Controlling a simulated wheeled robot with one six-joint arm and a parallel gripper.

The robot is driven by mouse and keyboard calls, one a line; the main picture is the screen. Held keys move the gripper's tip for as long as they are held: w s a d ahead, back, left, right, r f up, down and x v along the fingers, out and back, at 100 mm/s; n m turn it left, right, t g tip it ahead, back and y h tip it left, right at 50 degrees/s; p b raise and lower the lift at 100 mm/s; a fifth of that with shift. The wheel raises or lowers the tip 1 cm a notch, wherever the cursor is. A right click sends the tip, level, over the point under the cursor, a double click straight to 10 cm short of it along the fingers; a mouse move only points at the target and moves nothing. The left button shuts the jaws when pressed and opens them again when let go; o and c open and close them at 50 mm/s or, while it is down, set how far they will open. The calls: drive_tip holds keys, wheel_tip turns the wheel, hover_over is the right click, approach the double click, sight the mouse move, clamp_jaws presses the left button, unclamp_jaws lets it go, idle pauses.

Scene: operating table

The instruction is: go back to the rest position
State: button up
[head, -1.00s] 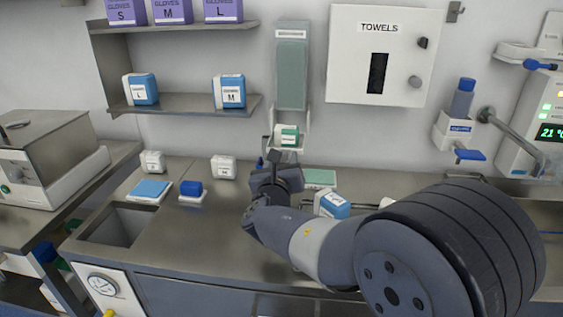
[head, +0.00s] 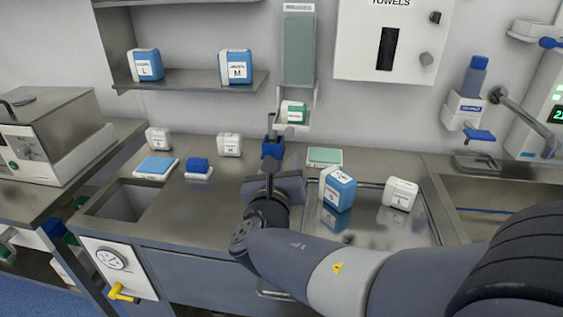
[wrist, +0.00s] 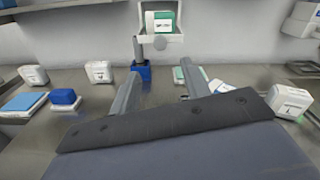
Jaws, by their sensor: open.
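My gripper (head: 270,170) is in the middle of the head view, above the steel counter (head: 195,235). In the wrist view my gripper (wrist: 158,85) shows its two fingers apart, with nothing between them. Beyond the fingers a blue holder with a dark upright post (head: 272,148) stands on the counter; it also shows in the wrist view (wrist: 142,70). My arm hides part of the counter.
A blue-and-white box (head: 338,188) and a white box (head: 400,194) are on a tray at right. Two small white boxes (head: 158,139) (head: 229,145), a blue pad (head: 156,167) and a blue block (head: 198,167) are at left. A wall shelf (head: 190,80) is above.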

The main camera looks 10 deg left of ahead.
sight(289, 135)
drive_tip(key=w+p, duration=0.1)
drive_tip(key=w, duration=1.1)
drive_tip(key=shift+w+d, duration=0.2)
